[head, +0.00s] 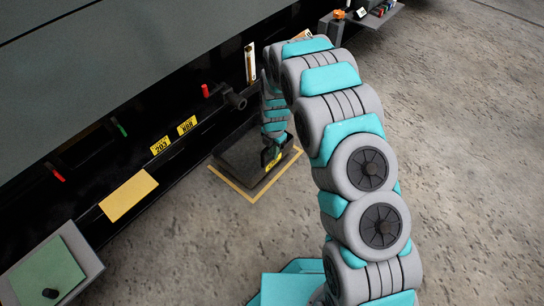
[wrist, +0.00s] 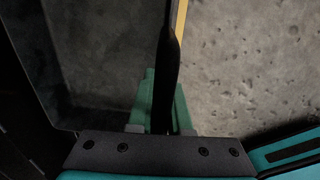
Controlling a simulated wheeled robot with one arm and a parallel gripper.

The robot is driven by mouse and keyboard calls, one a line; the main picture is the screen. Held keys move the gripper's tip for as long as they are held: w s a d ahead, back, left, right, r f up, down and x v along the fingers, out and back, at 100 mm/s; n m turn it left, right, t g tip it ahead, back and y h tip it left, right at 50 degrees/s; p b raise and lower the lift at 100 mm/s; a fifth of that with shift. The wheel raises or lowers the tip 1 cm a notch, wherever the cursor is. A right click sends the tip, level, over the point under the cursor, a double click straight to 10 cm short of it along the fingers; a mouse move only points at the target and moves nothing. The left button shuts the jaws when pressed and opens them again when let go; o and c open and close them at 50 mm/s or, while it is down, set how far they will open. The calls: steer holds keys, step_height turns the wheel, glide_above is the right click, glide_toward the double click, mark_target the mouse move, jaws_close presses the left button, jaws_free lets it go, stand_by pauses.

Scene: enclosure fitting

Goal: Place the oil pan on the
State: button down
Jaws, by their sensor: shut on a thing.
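The oil pan (head: 238,165) is a dark, shallow, open tray, low at the floor under the edge of the dark machine. It also shows in the wrist view, where its dark rim (wrist: 165,75) runs upright through the middle. My gripper (head: 273,155) points down at the pan's right side. In the wrist view its green fingertips lie on both sides of the rim, shut on it. A yellow line (head: 238,189) on the floor runs along the pan's near and right sides. My gripper hides part of the pan. I cannot tell whether the pan touches the floor.
The dark machine (head: 130,70) overhangs on the left, with a pipe stub (head: 235,100), red handles and yellow labels (head: 187,125) on its side. A green-topped box (head: 50,270) stands at lower left. A shelf with small items (head: 375,12) is at the top. The concrete floor at right is clear.

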steer(key=shift+w+a+f, duration=0.15)
steer(key=shift+w+a, duration=0.05)
steer(key=shift+w, duration=0.25)
steer(key=shift+f+b, duration=0.35)
steer(key=shift+f, duration=1.25)
steer(key=c, duration=0.8)
jaws_free()
steer(key=shift+c, duration=0.2)
